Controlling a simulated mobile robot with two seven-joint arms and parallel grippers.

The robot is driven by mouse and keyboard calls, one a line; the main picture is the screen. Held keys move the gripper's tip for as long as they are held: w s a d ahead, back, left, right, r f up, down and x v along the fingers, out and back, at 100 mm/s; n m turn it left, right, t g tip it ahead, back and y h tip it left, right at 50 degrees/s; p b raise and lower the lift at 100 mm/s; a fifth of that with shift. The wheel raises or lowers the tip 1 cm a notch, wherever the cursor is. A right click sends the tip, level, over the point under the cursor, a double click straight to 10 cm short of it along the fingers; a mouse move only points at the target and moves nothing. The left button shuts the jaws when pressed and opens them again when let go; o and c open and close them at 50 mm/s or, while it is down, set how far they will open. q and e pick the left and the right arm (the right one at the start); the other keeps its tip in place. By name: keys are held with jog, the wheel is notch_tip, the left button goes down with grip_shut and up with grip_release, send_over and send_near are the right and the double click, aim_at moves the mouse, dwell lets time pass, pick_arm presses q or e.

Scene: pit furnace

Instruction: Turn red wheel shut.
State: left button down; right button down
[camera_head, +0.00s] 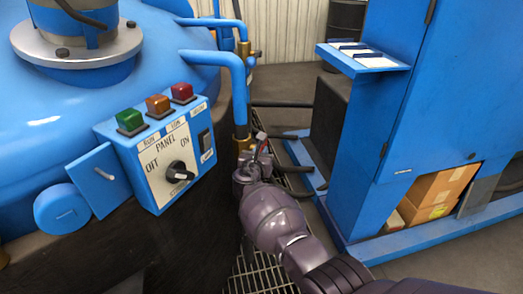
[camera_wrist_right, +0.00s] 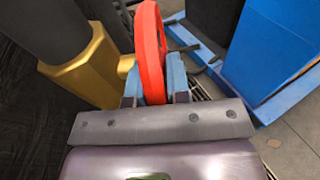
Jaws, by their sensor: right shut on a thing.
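The red wheel (camera_wrist_right: 148,40) shows nearly edge-on in the right wrist view, beside a brass fitting (camera_wrist_right: 88,70). My right gripper (camera_wrist_right: 154,88) is shut on the near part of its rim, with one finger on each side. In the head view, my right gripper (camera_head: 257,158) is at the blue pipe, right of the control panel. Only a small reddish sliver of the wheel (camera_head: 263,146) shows there; the gripper hides most of it. My left gripper is not in view.
A control panel (camera_head: 158,155) with a black knob and three coloured buttons stands left of my right arm. A blue pipe (camera_head: 236,85) runs down to the brass fitting. A blue cabinet (camera_head: 420,110) stands at right. Floor grating (camera_head: 262,272) lies below.

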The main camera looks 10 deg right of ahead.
pick_arm(q)
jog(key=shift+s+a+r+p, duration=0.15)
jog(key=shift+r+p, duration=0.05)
jog(key=shift+p, duration=0.2)
pick_arm(e)
jog(key=shift+r+g, duration=0.25)
jog(key=shift+g, duration=0.15)
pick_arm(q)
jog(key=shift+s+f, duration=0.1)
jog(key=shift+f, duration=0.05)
pick_arm(e)
jog(key=shift+f, duration=0.25)
jog(key=c, duration=1.1)
grip_release()
jog(key=shift+r, duration=0.1)
